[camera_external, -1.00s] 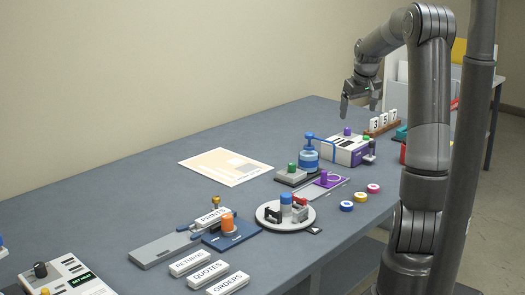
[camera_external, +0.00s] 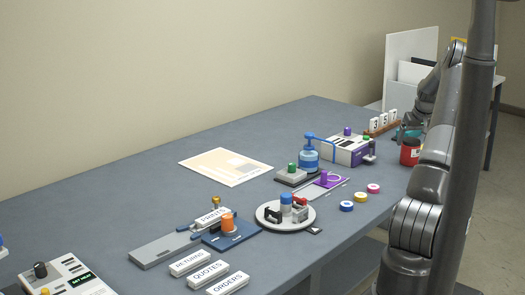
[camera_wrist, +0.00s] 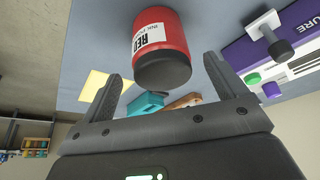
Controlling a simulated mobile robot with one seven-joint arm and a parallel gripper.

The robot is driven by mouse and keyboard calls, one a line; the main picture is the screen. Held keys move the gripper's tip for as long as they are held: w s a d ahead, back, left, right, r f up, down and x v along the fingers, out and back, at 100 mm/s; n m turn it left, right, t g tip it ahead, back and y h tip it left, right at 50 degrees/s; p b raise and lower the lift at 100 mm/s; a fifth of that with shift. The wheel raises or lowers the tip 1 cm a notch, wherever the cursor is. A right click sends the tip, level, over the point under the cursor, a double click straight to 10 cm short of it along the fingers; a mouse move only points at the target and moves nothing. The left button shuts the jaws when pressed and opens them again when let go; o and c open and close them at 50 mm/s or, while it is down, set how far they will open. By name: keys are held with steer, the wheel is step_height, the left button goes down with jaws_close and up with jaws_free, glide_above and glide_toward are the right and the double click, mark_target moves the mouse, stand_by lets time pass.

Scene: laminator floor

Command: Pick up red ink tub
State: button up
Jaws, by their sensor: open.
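The red ink tub (camera_external: 410,152) stands at the far right end of the table in the external view, partly hidden by my arm. In the wrist view the red tub (camera_wrist: 160,42) has a white label and a dark end, and shows just beyond the fingertips, roughly centred between them. My gripper (camera_wrist: 165,85) is open and empty, with a finger on either side and the tub not between the pads as far as I can tell. In the external view my gripper (camera_external: 413,125) is close to the tub, and its fingers are hard to make out.
A teal object (camera_wrist: 145,103) and a wooden number rack (camera_external: 381,127) are near the tub. A purple and white machine (camera_external: 347,150) stands to its left, also in the wrist view (camera_wrist: 275,50). Several ink rings lie at the table edge, including a pink one (camera_external: 373,188).

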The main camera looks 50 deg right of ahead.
steer(key=shift+x, duration=2.75)
steer(key=shift+w, duration=0.1)
steer(key=c, duration=1.1)
steer(key=shift+r, duration=0.2)
